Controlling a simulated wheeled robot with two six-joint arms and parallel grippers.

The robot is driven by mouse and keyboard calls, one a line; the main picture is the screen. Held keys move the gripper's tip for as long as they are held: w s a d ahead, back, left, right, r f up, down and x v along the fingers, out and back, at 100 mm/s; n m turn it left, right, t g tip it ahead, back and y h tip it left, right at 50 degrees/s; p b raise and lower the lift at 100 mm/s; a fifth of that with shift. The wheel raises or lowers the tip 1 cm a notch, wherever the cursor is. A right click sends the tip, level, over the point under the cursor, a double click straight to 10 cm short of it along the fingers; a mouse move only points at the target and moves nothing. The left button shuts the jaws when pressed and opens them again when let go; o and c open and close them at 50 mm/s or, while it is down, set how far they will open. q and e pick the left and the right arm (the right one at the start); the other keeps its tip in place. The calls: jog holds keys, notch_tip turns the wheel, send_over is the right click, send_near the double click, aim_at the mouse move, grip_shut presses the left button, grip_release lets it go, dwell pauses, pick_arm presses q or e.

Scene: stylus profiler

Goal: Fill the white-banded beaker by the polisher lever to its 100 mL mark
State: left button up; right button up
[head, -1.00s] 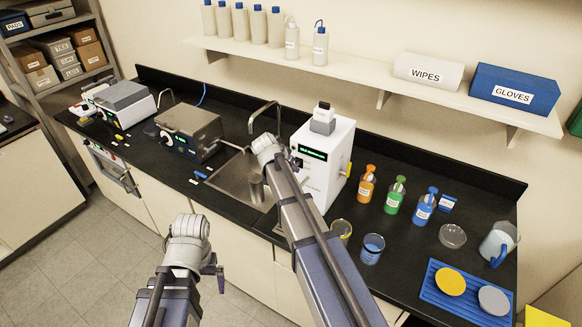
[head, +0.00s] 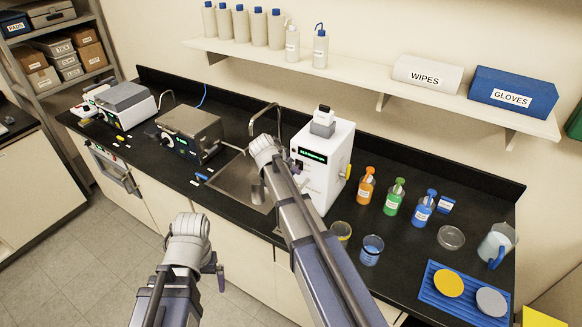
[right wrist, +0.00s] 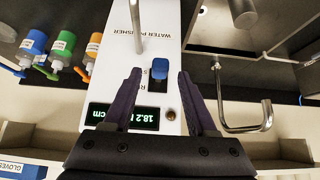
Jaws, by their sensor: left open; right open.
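The water polisher (head: 327,185) is a white box with a lit green display (head: 312,155). In the right wrist view its blue lever (right wrist: 158,80) shows on the front, with a thin metal spout (right wrist: 136,22) near it. My right gripper (right wrist: 172,98) is open, its fingers to either side of the lever and apart from it. In the head view my right arm hides most of that gripper. My left gripper (head: 216,270) is open and empty in front of the counter. I cannot make out a white-banded beaker in either view.
Several coloured bottles (head: 392,197), a jug (head: 497,243) and a blue tray (head: 432,291) are further right. The sink (head: 232,181) and its tap (head: 263,112) are left of the polisher.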

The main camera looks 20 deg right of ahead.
jog(key=p+v, duration=0.3)
jog(key=v, duration=0.2)
jog(key=shift+s+a+r+p, duration=0.15)
jog(key=shift+a+r+p, duration=0.1)
jog(key=shift+p, duration=0.1)
dwell(4.0)
jog(key=s+a+f+n+g+y+b, duration=0.2)
jog(key=s+a+f+n+b, duration=0.5)
jog(key=s, duration=0.6)
jog(key=s+a+f+n+g+y+b, duration=0.2)
jog(key=s+a+f+n+b, duration=0.5)
jog(key=s+a+f+b, duration=0.3)
jog(key=s+a+f, duration=0.2)
jog(key=s+f, duration=0.2)
jog(key=shift+a+f+g+y, duration=0.15)
jog(key=shift+f+g+y, duration=0.15)
jog(key=shift+g, duration=0.1)
jog(key=shift+s, duration=0.1)
